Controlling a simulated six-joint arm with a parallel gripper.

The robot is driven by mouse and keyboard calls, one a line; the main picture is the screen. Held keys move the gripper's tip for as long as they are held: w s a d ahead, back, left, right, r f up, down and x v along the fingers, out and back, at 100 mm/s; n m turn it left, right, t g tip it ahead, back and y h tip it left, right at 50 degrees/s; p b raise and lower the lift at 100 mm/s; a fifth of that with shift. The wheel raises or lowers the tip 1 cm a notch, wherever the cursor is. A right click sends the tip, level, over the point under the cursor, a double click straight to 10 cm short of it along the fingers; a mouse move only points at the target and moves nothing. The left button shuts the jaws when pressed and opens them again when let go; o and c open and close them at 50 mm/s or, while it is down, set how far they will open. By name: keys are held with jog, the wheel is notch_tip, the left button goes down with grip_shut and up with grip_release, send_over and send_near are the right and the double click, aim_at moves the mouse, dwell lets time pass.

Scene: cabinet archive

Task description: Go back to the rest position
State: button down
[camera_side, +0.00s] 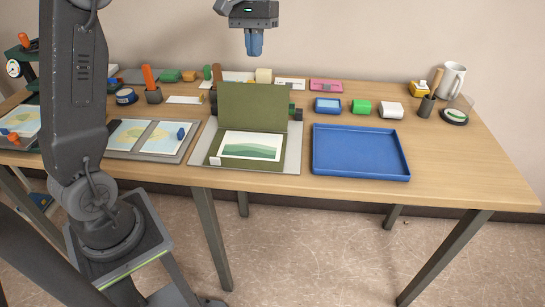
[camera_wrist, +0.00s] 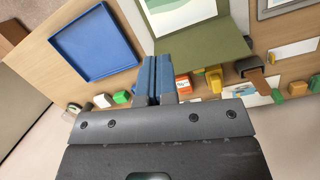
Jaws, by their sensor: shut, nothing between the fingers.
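My gripper (camera_side: 254,44) hangs in the air above the back of the table, well clear of everything below it. Its blue fingers are shut with nothing between them. In the wrist view my gripper (camera_wrist: 156,79) points toward the table, its fingers together. Below it in the side view an olive-green folder (camera_side: 252,104) stands open with its cover upright. A picture with green hills (camera_side: 250,146) lies in the folder's lower part, and a small white block (camera_side: 215,160) sits at its left corner.
An empty blue tray (camera_side: 360,152) lies right of the folder. Grey boards with prints (camera_side: 150,138) lie left.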

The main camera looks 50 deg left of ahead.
jog(key=s+d+r+m+t+y, duration=0.1)
jog(key=s+d+m+t, duration=0.2)
jog(key=s+d, duration=0.65)
jog(key=s+d+f+m+t, duration=0.2)
jog(key=s+f+m+t, duration=0.1)
jog(key=s, duration=0.9)
notch_tip(320, 180, down, 3)
jog(key=shift+r+t+y, duration=0.2)
jog(key=shift+t+y, duration=0.2)
jog(key=shift+t, duration=0.1)
jog(key=c, duration=1.8)
grip_release()
jog(key=shift+w, duration=0.1)
